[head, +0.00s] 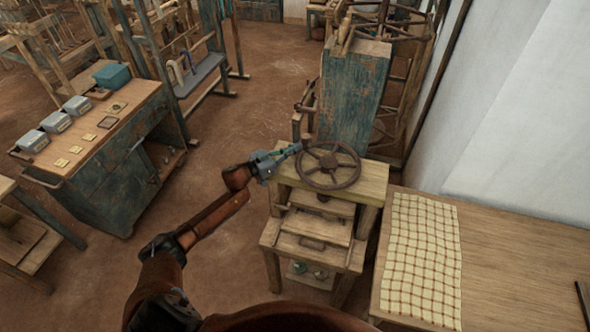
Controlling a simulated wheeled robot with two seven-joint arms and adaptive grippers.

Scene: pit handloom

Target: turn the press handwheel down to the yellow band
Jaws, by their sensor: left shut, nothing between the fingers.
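The press handwheel (328,162), a dark brown spoked wheel, lies flat on top of the wooden press (366,182) in the middle of the head view. A small upright knob (307,142) stands on its far left rim. My left gripper (296,149) is shut and empty, with its tips at the wheel's left rim close to the knob. I cannot tell whether the tips touch the knob or rim. No yellow band can be made out on the press. My right gripper is not in view.
A table (508,240) with a checked cloth (420,255) stands right of the press. A blue-green cabinet (345,95) stands behind it. A workbench (110,165) with grey boxes and a teal bin (112,76) is at left. Bare floor lies between bench and press.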

